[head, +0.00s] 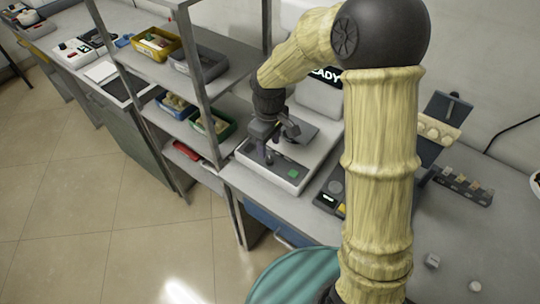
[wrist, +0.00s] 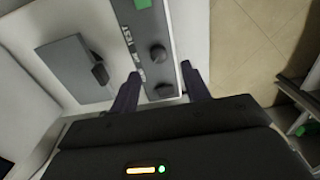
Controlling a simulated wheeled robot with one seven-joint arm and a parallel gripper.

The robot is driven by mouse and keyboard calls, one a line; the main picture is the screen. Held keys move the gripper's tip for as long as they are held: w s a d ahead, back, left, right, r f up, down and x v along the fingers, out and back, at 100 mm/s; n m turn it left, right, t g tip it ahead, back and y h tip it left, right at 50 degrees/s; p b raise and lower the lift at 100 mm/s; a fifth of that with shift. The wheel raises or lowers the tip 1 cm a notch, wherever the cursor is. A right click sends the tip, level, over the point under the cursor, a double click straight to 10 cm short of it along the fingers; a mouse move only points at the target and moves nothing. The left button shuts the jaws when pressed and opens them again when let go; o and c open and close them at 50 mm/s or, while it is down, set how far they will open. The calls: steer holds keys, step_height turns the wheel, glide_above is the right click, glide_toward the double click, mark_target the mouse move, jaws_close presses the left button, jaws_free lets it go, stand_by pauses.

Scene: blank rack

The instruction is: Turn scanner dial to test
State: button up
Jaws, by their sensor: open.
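The scanner (head: 310,165) is a pale box on the bench with a dark front control strip and a green button (head: 293,174). In the wrist view the strip (wrist: 143,25) carries pale lettering too small to read surely, the green button (wrist: 142,4) and two dark round knobs. One knob (wrist: 158,53) is just beyond my fingertips, roughly midway between them. The other knob (wrist: 165,90) is between my fingers, nearer the palm. I cannot tell which is the dial, or its setting. My gripper (wrist: 161,71) is open above the strip; it also shows in the head view (head: 268,158).
A screen (head: 325,75) reading "...ADY" stands behind, partly hidden by my arm. A metal rack (head: 205,100) with bins is close on the left. A dark device (head: 328,200) sits to the right of the scanner. A grey hinged plate (wrist: 75,68) lies beside the strip.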

mark_target(270, 159)
step_height(270, 159, down, 6)
steer(key=shift+d+r, duration=0.1)
steer(key=c, duration=1)
